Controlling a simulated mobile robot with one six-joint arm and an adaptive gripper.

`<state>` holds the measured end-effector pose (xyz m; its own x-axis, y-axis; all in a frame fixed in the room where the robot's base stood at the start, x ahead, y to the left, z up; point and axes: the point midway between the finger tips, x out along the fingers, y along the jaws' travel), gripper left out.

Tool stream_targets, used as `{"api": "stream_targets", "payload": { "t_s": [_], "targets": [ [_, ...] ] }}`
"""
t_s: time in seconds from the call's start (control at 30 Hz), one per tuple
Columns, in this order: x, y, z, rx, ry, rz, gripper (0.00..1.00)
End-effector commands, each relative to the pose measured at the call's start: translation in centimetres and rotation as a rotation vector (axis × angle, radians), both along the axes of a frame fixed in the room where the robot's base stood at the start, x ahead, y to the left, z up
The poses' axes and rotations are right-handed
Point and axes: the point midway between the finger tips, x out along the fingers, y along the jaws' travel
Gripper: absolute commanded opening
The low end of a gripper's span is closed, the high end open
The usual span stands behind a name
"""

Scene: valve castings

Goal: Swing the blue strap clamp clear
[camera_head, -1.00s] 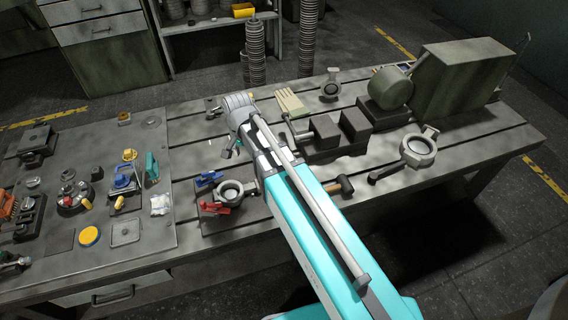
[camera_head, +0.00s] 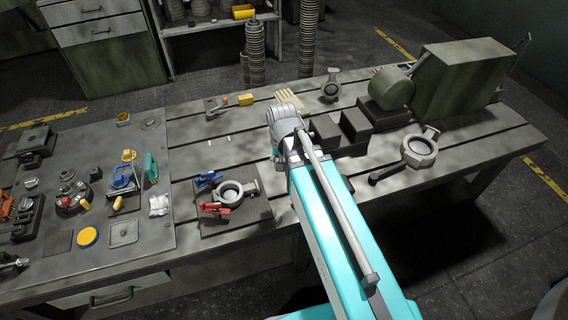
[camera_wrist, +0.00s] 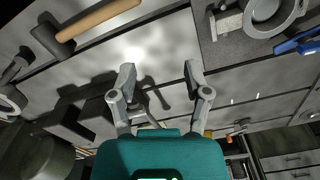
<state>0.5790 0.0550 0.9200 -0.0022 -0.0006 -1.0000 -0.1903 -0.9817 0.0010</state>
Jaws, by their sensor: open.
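The blue strap clamp (camera_head: 209,179) lies at the upper left of a dark fixture plate (camera_head: 255,213), beside a pale ring-shaped valve casting (camera_head: 250,187). A red clamp (camera_head: 215,209) sits at the casting's lower left. In the wrist view the blue clamp (camera_wrist: 300,42) is at the right edge, partly cut off, and the casting (camera_wrist: 270,12) is at the top right. My gripper (camera_wrist: 160,75) is open and empty above bare bench, apart from the clamp, which lies to its right. In the head view my own arm hides the gripper.
A hammer (camera_wrist: 95,20) with a wooden handle lies at the wrist view's upper left. Dark blocks (camera_head: 354,126) stand right of my arm, and another casting (camera_head: 418,152) lies further right. Small parts crowd the left board. Bench left of my arm's end is mostly clear.

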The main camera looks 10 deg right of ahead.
Motion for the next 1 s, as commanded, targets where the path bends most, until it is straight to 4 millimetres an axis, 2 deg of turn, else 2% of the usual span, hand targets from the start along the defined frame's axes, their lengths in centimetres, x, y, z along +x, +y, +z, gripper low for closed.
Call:
{"api": "stream_targets", "payload": {
  "t_s": [0.7,0.87,1.0],
  "targets": [
    [-0.1,-0.3,0.0,0.000,0.000,0.012,0.62],
    [0.7,0.9,0.2,0.000,0.000,0.019,0.62],
    [2.0,3.3,0.5,-0.001,0.000,0.032,0.62]
  ]
}}
